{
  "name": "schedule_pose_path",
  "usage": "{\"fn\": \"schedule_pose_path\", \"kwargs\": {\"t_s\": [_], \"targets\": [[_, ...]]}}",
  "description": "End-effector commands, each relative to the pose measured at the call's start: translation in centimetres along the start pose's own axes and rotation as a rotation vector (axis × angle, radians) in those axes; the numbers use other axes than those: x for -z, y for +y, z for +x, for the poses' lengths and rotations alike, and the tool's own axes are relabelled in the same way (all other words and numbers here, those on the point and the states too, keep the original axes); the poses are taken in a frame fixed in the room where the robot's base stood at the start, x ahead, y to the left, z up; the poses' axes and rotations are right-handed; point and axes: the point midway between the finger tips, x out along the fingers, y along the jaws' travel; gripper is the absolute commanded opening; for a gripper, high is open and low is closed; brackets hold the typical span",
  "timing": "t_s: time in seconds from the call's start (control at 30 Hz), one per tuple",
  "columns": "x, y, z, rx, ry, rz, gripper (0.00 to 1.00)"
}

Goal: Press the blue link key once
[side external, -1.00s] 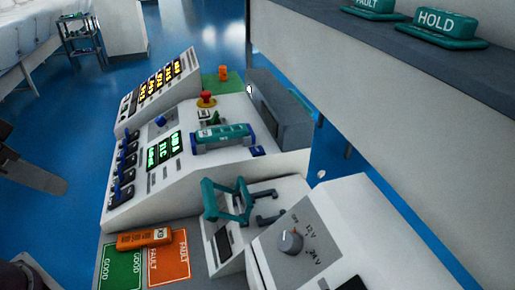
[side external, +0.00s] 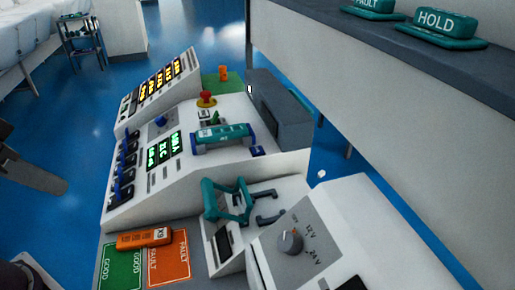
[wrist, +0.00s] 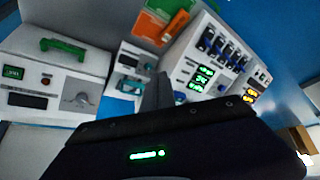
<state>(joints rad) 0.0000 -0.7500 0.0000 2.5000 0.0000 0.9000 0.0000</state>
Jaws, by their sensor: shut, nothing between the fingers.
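A small blue key (side external: 258,151) sits on the white sloped console (side external: 160,186), at the right end of a teal device (side external: 222,138) with blue ends. A second blue piece, a knob (side external: 160,121), is higher on the console face; no label is readable on either. My gripper (wrist: 165,88) shows in the wrist view as a dark, shut finger shape with nothing held. It appears in front of the console, and its distance from the key cannot be told.
Teal handles (side external: 226,200) and a grey panel with a rotary knob (side external: 291,241) stand in front. An orange device (side external: 144,238) lies by green (side external: 121,267) and orange (side external: 168,262) pads. A red button (side external: 206,97) tops the console. A shelf (side external: 380,75) overhangs at right.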

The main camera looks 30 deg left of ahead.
Motion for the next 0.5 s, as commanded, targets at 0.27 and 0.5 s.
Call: {"fn": "schedule_pose_path", "kwargs": {"t_s": [0.27, 0.5], "targets": [[0.0, 0.0, 0.0, 0.0, 0.0, 0.0, 0.0], [0.38, 0.16, 0.0, -0.009, 0.001, -0.005, 0.0]]}}
